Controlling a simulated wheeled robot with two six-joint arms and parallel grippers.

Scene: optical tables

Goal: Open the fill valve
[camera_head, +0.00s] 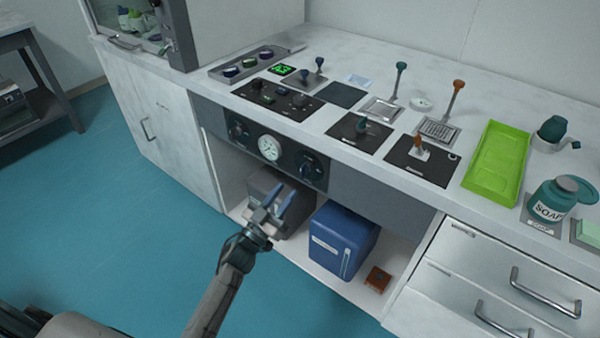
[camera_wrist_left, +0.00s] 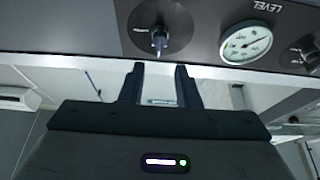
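A dark front panel (camera_head: 288,158) under the worktop carries a left knob (camera_head: 238,129), a round white gauge (camera_head: 269,148) and a right knob (camera_head: 309,166). I cannot read which knob is the fill valve. My left gripper (camera_head: 281,196) is open and empty, in front of and below the panel. The left wrist view is upside down. There the fingers (camera_wrist_left: 160,76) are apart and point toward a round knob (camera_wrist_left: 159,38) with a short handle, without visible contact. The gauge (camera_wrist_left: 245,43) is beside it, and another knob (camera_wrist_left: 314,55) is cut by the edge. My right gripper is out of view.
Below the panel, an open shelf holds a grey box (camera_head: 268,190), a blue box (camera_head: 343,240) and a small orange-brown block (camera_head: 378,279). Steel drawers (camera_head: 500,275) stand at the right. The blue floor (camera_head: 130,240) in front is clear.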

